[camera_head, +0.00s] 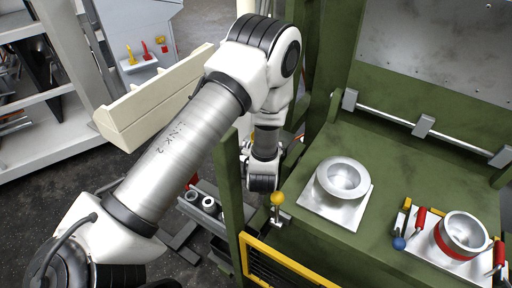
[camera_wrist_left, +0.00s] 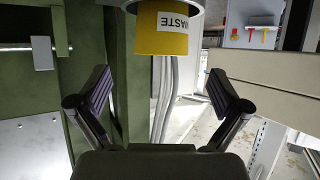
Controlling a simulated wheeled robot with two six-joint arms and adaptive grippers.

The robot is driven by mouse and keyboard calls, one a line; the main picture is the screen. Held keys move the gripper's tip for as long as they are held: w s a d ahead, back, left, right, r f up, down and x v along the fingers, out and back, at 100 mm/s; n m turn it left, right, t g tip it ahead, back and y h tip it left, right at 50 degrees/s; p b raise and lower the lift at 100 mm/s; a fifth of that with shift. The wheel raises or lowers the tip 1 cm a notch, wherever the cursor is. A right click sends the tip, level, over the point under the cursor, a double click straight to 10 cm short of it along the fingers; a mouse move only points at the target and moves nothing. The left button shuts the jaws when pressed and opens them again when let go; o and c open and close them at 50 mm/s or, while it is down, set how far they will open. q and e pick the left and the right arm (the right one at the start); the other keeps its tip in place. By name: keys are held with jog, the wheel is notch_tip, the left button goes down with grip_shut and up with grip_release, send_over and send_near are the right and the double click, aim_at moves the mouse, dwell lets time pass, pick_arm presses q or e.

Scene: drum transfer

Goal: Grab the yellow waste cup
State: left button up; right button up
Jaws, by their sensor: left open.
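The yellow waste cup (camera_wrist_left: 165,30) shows in the left wrist view at the top centre, with a white label reading WASTE and a grey rim or holder around its upper part. My left gripper (camera_wrist_left: 159,82) is open and empty, its two dark fingers spread wide below and to either side of the cup in that picture. The fingers appear apart from the cup. In the head view my left arm reaches in behind a green post, and I cannot make out the cup or the fingertips there. My right gripper is not in view.
A green machine bench (camera_head: 368,195) carries a metal bowl on a plate (camera_head: 343,178) and a clamped ring fixture (camera_head: 462,235). A green post (camera_head: 231,195), a yellow-knobbed lever (camera_head: 277,199) and a yellow-framed grille (camera_head: 275,265) stand close to my left arm. A cream bin (camera_head: 150,105) is behind it.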

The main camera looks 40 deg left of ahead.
pick_arm(q)
jog(key=shift+p+x, duration=0.45)
jog(key=shift+x, duration=0.4)
jog(key=p+x, duration=0.2)
jog(key=x, duration=0.2)
jog(key=shift+w+a, duration=0.1)
jog(key=shift+a, duration=0.1)
jog(key=shift+w+a+f, duration=0.15)
jog(key=shift+w+f, duration=0.1)
jog(key=shift+f, duration=0.05)
jog(key=shift+s, duration=0.1)
jog(key=c, duration=0.8)
